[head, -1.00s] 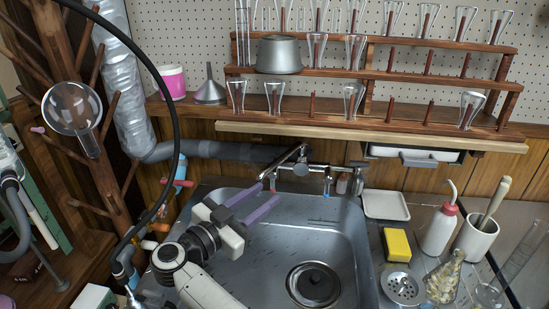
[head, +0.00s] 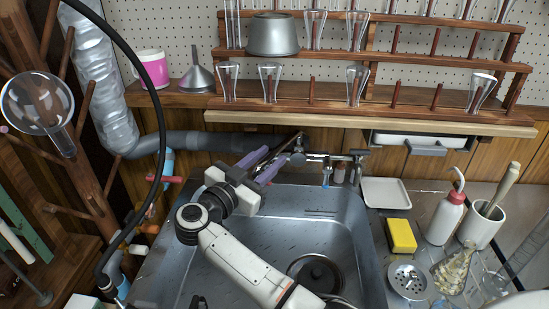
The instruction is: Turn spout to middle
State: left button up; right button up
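The faucet spout (head: 286,147) is a thin metal tube that slants from the tap body (head: 318,158) at the back wall down and left, over the back left part of the steel sink (head: 345,235). My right gripper (head: 271,160) reaches up from below over the sink's left side. Its two purple fingers are apart, one on each side of the spout. I cannot tell whether they touch it. The gripper hides the spout's outer end. My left gripper is out of view.
A yellow sponge (head: 401,236), a wash bottle (head: 446,217) and a white mug (head: 480,226) stand right of the sink. A wooden glassware rack (head: 400,105) is above. A black hose (head: 160,120) curves down on the left. The sink's middle is clear.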

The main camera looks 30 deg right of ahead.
jog(key=shift+w+d, duration=0.35)
jog(key=shift+d, duration=0.35)
grip_shut()
